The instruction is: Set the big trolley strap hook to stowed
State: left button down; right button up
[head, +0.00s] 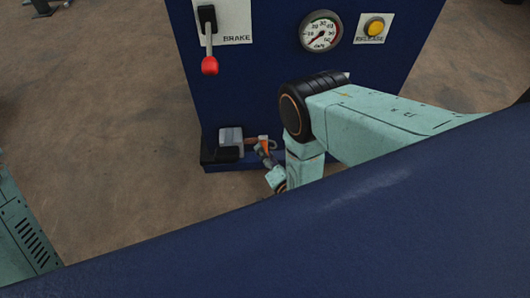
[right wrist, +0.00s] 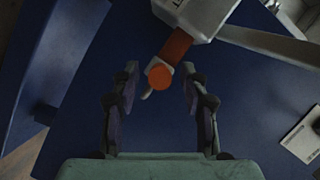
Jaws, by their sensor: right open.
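The strap hook (right wrist: 160,76) shows in the right wrist view as an orange round-ended piece with a small grey hook tip beside it. It joins a pale grey housing (right wrist: 200,14) at the top. In the head view, the orange part (head: 264,146) sits low on the blue panel, right of the grey housing (head: 231,136). My right gripper (right wrist: 158,92) is open, its two dark fingers on either side of the orange end, with gaps visible. In the head view my own arm mostly hides this gripper. My left gripper is not in view.
The blue panel (head: 255,90) carries a brake lever with a red knob (head: 210,66), a round gauge (head: 321,32) and a yellow release button (head: 374,26). A black block (head: 217,154) adjoins the housing. Brown floor (head: 90,130) is open at left.

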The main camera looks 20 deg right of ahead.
jog(key=v, duration=0.6)
jog(key=shift+s, duration=0.2)
